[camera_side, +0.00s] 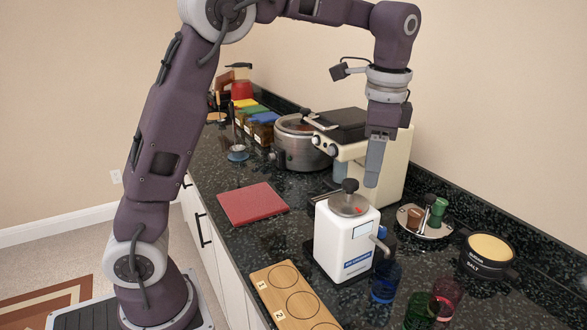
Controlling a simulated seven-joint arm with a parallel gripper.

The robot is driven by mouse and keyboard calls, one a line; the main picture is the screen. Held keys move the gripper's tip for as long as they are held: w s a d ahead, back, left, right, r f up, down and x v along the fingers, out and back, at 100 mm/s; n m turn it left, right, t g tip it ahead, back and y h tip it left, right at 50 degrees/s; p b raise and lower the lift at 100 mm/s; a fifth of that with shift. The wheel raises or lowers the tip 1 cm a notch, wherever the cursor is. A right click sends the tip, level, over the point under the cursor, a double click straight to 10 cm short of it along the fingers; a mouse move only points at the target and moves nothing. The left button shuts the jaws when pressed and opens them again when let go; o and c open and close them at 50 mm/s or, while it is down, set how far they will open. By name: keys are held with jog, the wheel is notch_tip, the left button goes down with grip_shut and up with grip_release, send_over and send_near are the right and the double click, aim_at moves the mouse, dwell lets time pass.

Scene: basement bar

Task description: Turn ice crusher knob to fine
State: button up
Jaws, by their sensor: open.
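The white ice crusher (333,240) stands on the dark counter, with a blue label low on its front. A round metal lid (349,207) with a small red mark covers its top. A black knob (350,185) sits on the lid. A grey metal lever or crank (379,243) sticks out at its right side. The fine setting cannot be read at this size. My gripper (372,182) points down, above and slightly right of the crusher's top, apart from the knob. Its fingers overlap in this view, and nothing shows between them.
A cream machine (398,160) stands close behind my gripper. Blue (385,280) and red glasses (445,297) and a salt tub (487,258) stand to the right. A numbered wooden board (262,281) lies in front. A red board (252,203) and steel pot (300,150) are left.

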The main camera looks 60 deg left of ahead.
jog(key=s+r+n+t+h, duration=0.1)
jog(key=s+r+n+t, duration=0.2)
jog(key=s, duration=1.3)
jog(key=n, duration=0.2)
jog(key=shift+s+d+r+n+h, duration=0.2)
jog(key=shift+s+d+n+h, duration=0.05)
jog(key=shift+d+n+h, duration=0.05)
jog(key=s+f+n+t, duration=0.2)
jog(key=s+f+n, duration=0.1)
jog(key=s, duration=0.5)
jog(key=shift+s+d+f, duration=0.3)
jog(key=shift+f, duration=0.6)
